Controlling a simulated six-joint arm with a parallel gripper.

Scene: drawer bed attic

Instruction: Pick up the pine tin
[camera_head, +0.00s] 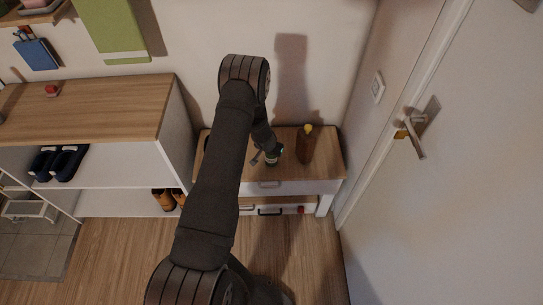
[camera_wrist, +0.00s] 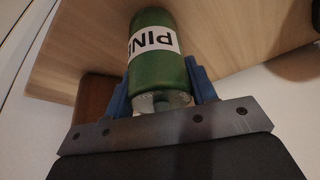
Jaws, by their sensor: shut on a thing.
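The pine tin (camera_wrist: 153,70) is a green cylinder with a white label reading "PIN" and more letters cut off. In the wrist view it sits between the two blue fingers of my gripper (camera_wrist: 160,88), which is shut on it. In the head view my gripper (camera_head: 271,158) is over the small wooden-topped table (camera_head: 325,171), and only a little green of the tin shows there. I cannot tell whether the tin touches the tabletop.
A brown bottle with a yellow top (camera_head: 306,146) stands on the table just right of my gripper. A dark brown object (camera_wrist: 95,97) shows left of the tin in the wrist view. A wall is behind, a white door (camera_head: 460,190) at right, and a shoe cabinet (camera_head: 95,108) at left.

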